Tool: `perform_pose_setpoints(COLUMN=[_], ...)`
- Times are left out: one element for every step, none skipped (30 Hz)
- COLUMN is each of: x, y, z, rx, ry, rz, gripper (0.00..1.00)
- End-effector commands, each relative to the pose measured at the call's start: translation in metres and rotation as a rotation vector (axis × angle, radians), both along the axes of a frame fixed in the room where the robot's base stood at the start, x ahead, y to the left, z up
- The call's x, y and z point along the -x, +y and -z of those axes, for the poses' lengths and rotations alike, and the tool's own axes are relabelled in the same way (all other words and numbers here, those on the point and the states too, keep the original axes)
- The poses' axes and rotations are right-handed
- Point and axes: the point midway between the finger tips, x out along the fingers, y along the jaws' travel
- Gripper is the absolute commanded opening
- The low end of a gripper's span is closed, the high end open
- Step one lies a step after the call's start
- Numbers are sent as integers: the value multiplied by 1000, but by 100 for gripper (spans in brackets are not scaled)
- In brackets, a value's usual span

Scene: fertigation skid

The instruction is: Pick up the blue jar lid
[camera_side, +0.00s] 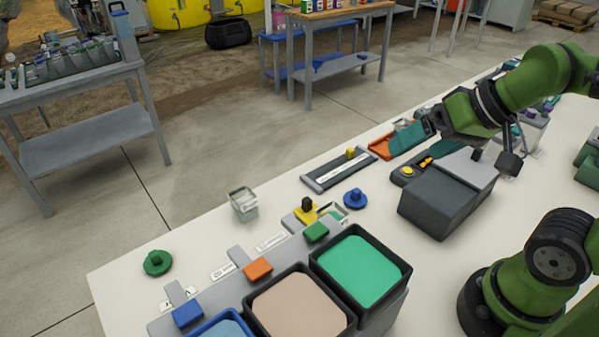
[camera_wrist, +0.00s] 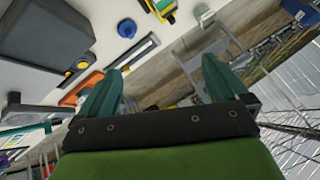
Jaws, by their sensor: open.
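The blue jar lid (camera_side: 355,199) is a small round disc with a raised knob. It lies on the white table, right of the yellow block with a black knob and in front of the grey rail. It also shows in the wrist view (camera_wrist: 127,28), near the top. My gripper (camera_side: 428,143) is open and empty, above the table's far side beyond the dark grey box. Its two teal fingers stand wide apart in the wrist view (camera_wrist: 163,72). The gripper is well apart from the lid.
A dark grey box (camera_side: 437,208) stands right of the lid. A grey rail (camera_side: 335,172) with a yellow knob lies behind it. A clear jar (camera_side: 243,205) and a green lid (camera_side: 157,263) are to the left. Bins with green (camera_side: 360,271) and beige contents stand in front.

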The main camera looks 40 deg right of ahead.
Motion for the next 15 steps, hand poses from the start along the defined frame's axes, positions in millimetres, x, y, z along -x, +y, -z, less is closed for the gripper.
perform_pose_setpoints(x=[0,0,0,0,0,0,0,0,0,-1,-1,-3,-5,-9,-15], y=[0,0,0,0,0,0,0,0,0,0,0,0,-1,-1,-2], z=[0,0,0,0,0,0,0,0,0,2,4,9,11,14,16], rx=[0,0,0,0,0,0,0,0,0,-1,-1,0,0,2,8], ry=[0,0,0,1,1,1,1,1,3,9,18,38,55,71,98], rz=[0,0,0,0,0,0,0,0,0,0,1,2,3,3,3], gripper=[92,92,92,92,92,92,92,92,92,92,92,92,92,92,92])
